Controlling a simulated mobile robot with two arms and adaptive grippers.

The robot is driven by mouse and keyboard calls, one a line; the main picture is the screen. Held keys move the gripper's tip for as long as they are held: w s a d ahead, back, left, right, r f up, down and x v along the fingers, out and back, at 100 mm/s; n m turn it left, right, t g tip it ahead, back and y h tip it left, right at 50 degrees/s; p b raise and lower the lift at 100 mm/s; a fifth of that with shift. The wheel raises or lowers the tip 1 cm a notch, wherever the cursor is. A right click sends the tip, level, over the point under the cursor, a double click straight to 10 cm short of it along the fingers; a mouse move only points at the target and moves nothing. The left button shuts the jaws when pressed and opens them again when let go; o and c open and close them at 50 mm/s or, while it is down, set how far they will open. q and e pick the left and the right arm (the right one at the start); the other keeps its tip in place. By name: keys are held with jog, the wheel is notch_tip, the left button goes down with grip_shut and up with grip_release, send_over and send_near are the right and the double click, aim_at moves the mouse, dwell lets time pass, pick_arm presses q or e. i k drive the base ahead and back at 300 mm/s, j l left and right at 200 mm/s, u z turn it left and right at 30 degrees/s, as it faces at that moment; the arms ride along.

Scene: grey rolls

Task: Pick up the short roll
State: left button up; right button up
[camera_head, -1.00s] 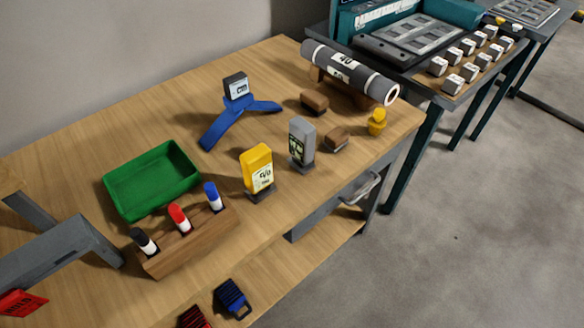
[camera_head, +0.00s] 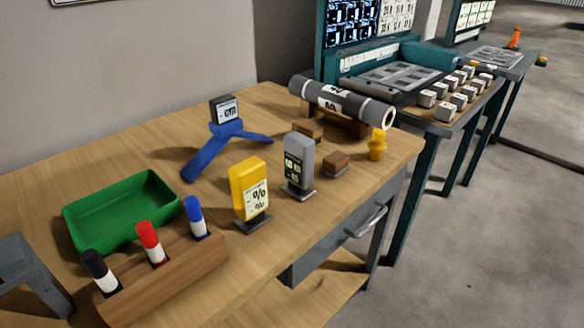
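One grey roll (camera_head: 355,106) with dark bands and white labels lies on a wooden cradle (camera_head: 322,119) at the table's back right corner. Its near end shows a white ring with a dark centre. I cannot tell from this view whether it is the short roll; no other roll shows on the table. Neither of my grippers is in view.
The wooden table (camera_head: 290,222) holds a green tray (camera_head: 72,215), a marker block (camera_head: 178,272), a blue stand (camera_head: 205,151), a yellow device (camera_head: 246,188), a grey device (camera_head: 299,163) and a yellow piece (camera_head: 377,145). A teal machine bench (camera_head: 436,122) stands behind. Grey floor at right is clear.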

aim_at(376, 114)
jog(key=u, duration=4.9)
jog(key=z, duration=5.15)
jog(key=i+l, duration=0.25)
jog(key=l, duration=0.15)
jog(key=i+l, duration=0.5)
jog(key=l, duration=0.25)
